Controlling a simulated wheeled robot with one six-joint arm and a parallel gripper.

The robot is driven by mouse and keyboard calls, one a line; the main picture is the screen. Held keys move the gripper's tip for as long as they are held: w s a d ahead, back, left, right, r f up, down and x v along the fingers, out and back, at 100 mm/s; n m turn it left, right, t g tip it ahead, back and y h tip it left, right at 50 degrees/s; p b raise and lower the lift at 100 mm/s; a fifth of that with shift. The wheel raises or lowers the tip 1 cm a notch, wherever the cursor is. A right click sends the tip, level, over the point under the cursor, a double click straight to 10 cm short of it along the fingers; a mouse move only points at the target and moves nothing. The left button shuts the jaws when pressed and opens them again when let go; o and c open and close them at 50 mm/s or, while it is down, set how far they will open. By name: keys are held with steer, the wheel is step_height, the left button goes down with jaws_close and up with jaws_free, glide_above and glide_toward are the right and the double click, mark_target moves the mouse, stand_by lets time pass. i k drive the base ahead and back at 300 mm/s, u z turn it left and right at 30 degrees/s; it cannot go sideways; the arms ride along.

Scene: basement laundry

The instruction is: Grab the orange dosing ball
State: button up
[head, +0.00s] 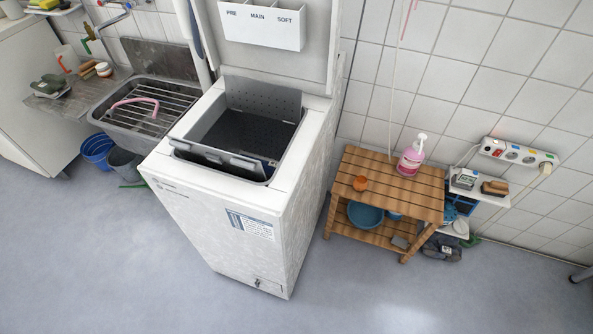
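A small orange dosing ball (360,183) sits on the slatted top of a low wooden bench (390,199), near the bench's left end. A pink bottle with a white pump top (411,158) stands on the same bench, behind and to the right of the ball, apart from it. My gripper does not show in the head view.
A top-loading washing machine (211,221) with its lid up stands left of the bench. A sink (150,105) and buckets (97,150) are at the far left. A power strip (518,153) hangs on the right wall. The floor (390,295) in front of the bench is clear.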

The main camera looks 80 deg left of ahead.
mark_target(361, 183)
steer(key=u, duration=2.05)
steer(key=k, duration=0.5)
steer(key=z, duration=1.4)
steer(key=i, duration=1.2)
steer(key=u, duration=1.5)
